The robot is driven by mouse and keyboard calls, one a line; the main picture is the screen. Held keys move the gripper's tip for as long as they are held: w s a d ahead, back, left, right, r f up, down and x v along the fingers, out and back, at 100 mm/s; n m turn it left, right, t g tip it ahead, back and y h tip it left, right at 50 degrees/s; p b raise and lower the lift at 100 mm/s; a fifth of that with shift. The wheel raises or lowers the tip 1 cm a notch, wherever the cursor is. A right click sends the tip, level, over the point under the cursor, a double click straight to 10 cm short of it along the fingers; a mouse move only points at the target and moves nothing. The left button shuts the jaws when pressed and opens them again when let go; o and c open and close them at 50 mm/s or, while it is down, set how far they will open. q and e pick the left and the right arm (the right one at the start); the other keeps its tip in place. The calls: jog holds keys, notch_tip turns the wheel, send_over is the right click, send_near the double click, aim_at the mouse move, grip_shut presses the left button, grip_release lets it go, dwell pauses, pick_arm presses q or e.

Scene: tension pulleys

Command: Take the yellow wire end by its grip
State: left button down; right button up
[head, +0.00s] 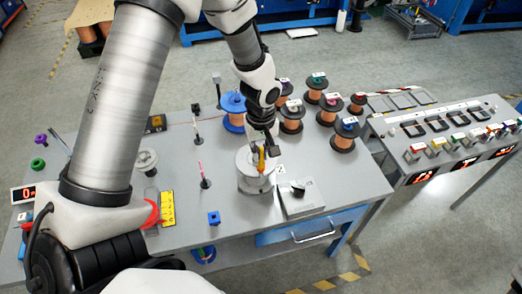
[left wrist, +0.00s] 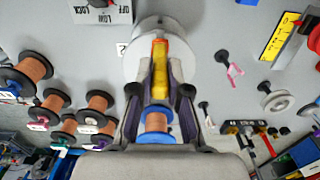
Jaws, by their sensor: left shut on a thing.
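The yellow wire end's grip (head: 261,158) is a small yellow-orange piece at the top of a light grey drum (head: 254,181) on the table. My left gripper (head: 264,146) comes down over it from above and is shut on it. In the left wrist view the yellow-orange grip (left wrist: 159,62) lies between the two finger pads of my left gripper (left wrist: 160,82), with the pale drum (left wrist: 135,38) behind it. The fingers hide part of the grip, and I cannot make out the wire itself. My right gripper is not in view.
Several copper spools (head: 291,117) stand at the back right. A grey switch box (head: 300,198) is just right of the drum. A control console (head: 450,140) adjoins the right side.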

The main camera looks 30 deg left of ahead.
pick_arm(q)
jog(key=shift+r+p, duration=0.6)
jog(key=shift+r, duration=0.1)
jog(key=shift+r+p, duration=0.55)
jog(key=shift+r, duration=0.15)
